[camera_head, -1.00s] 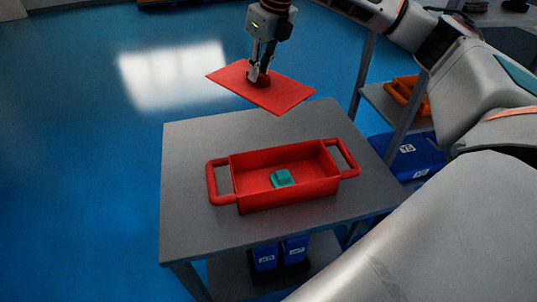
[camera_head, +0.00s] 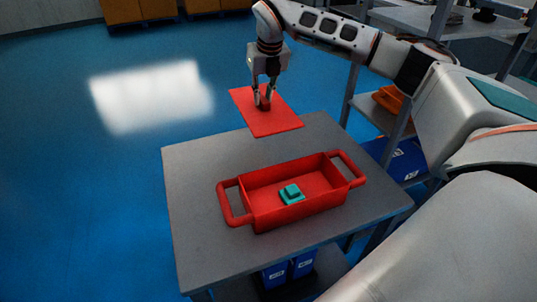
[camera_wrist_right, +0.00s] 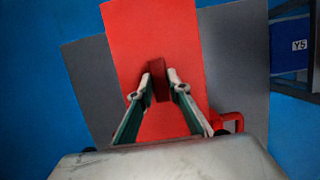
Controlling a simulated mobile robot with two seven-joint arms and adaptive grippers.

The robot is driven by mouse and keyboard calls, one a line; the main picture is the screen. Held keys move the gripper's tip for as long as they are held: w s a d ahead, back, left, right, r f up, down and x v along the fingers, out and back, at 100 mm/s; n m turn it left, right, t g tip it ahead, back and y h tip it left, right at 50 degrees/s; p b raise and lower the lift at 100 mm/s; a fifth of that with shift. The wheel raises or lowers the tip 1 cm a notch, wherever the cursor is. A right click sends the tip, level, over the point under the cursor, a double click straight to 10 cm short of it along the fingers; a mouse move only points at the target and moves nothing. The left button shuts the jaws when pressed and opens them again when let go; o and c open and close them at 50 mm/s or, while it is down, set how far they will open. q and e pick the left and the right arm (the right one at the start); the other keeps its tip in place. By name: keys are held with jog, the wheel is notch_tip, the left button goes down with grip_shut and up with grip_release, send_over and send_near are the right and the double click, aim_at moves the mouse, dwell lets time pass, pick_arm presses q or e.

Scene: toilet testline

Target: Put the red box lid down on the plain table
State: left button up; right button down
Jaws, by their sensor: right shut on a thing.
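The red box lid (camera_head: 268,122) is a flat red plate with a knob on top. My right gripper (camera_head: 264,100) is shut on that knob and holds the lid over the far edge of the grey table (camera_head: 200,215). In the right wrist view the lid (camera_wrist_right: 135,35) hides part of the table (camera_wrist_right: 232,50), and the fingers (camera_wrist_right: 160,82) close on the knob. The open red box (camera_head: 255,207) with two side handles stands on the table, nearer than the lid. A teal piece (camera_head: 291,193) lies inside it. My left gripper is not in view.
The table's left part and front strip are bare. A shelf rack with an orange bin (camera_head: 389,101) and a blue bin (camera_head: 407,160) stands right of the table. Blue bins (camera_head: 288,270) sit below the tabletop. Open blue floor lies to the left.

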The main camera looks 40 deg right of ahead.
aim_at(268, 113)
jog(key=shift+f, duration=8.75)
jog(key=shift+f, duration=0.15)
jog(key=c, duration=1.9)
grip_release()
jog(key=shift+r, duration=0.5)
jog(key=v, duration=1.1)
jog(key=shift+s+r, duration=0.15)
jog(key=shift+s, duration=0.1)
